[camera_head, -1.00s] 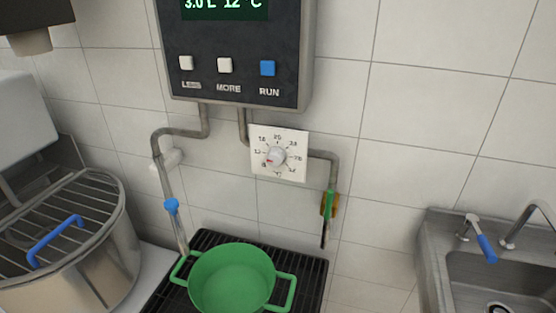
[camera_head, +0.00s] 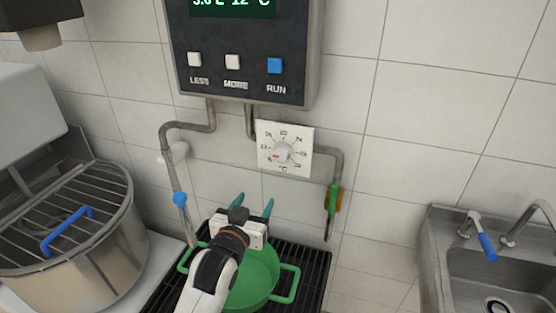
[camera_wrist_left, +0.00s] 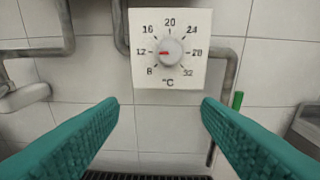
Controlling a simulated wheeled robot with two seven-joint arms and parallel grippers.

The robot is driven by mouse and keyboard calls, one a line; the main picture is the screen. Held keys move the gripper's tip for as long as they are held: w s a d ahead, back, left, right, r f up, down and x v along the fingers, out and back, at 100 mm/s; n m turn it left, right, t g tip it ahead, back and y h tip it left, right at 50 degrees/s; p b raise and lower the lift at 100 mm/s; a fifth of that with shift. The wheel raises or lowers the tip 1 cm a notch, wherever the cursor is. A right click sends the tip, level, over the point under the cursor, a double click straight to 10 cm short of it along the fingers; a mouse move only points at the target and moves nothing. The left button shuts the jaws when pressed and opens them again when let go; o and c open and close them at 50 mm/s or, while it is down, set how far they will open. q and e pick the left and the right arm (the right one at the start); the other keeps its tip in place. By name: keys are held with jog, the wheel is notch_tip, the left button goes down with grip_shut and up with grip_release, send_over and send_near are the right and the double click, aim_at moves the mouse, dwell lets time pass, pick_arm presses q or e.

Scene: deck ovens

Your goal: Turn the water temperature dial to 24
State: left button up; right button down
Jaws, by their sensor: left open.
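The water temperature dial (camera_head: 282,151) is a round grey knob on a white square plate (camera_head: 303,165) fixed to the tiled wall. In the left wrist view the dial (camera_wrist_left: 172,52) shows a red pointer at about 12, and the plate is numbered 8 to 32 °C. The 24 mark is at the upper right. My left gripper (camera_head: 254,205) is over the green pot, below the dial and apart from it. Its teal fingers are open and empty, and the dial shows between and above them in the wrist view. My right gripper is not in view.
A control box (camera_head: 245,50) with LESS, MORE and RUN buttons hangs above the dial; its display reads 12 °C. Pipes run beside the plate, with a green-handled valve (camera_head: 334,198) at right. A green pot (camera_head: 286,284) stands below on a black grate (camera_head: 318,262). A sink (camera_head: 440,240) is at right.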

aim_at(280, 157)
pick_arm(q)
jog(key=shift+t+h, duration=0.5)
jog(key=r+x, duration=0.1)
jog(key=x, duration=0.3)
jog(key=r+x, duration=0.1)
jog(key=x, duration=0.4)
jog(key=d+r+p+x, duration=0.1)
jog(key=x, duration=0.4)
jog(key=shift+s+d, duration=0.1)
jog(key=shift+s, duration=0.05)
jog(key=c, duration=1)
jog(key=shift+m, duration=0.4)
